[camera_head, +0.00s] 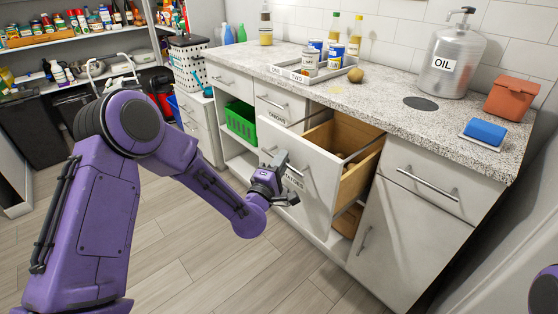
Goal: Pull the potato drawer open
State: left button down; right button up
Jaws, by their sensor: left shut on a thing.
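The potato drawer (305,167) stands pulled out from the counter's cabinet, with its white front forward. Its wooden inside (353,180) shows, and a little of what lies in it can be seen, too small to name. A label on its front is partly covered by my gripper. My left gripper (282,178) is at the drawer front, shut on its handle, which is mostly hidden by the fingers. My right gripper is not in view; only a purple piece of my own body shows at the lower right edge.
A green basket (240,122) sits on a shelf left of the drawer. The floor in front is clear.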

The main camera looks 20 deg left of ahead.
pick_arm(q)
jog(key=shift+d+f, duration=0.1)
jog(key=c, duration=1.4)
grip_release()
jog(key=shift+c, duration=0.2)
jog(key=s+f+b, duration=0.1)
jog(key=s, duration=0.9)
jog(key=shift+s+f+b, duration=0.2)
jog(key=shift+f+b, duration=0.2)
